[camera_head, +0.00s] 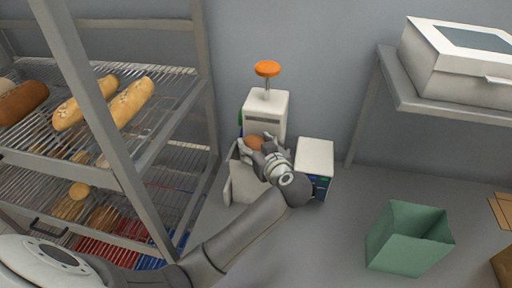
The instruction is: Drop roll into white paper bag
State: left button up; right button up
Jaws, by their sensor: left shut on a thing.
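My left gripper (262,148) is shut on a brown roll (254,141). It holds the roll over the upper part of the white paper bag (241,186), which stands open on the grey counter. My gripper and wrist cover part of the bag's opening and its right side, so I cannot tell whether the roll is inside the rim or above it. My right gripper is not in view.
A white dispenser with an orange knob (267,69) stands behind the bag, and a small white-topped box (315,158) stands to its right. A wire rack with breads (132,102) is at left. A green bag (408,250) and a shelf with a white box (450,66) are at right.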

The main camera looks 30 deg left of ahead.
pick_arm(q)
jog(key=o, duration=1)
jog(key=shift+o, duration=0.2)
jog(key=v, duration=1.2)
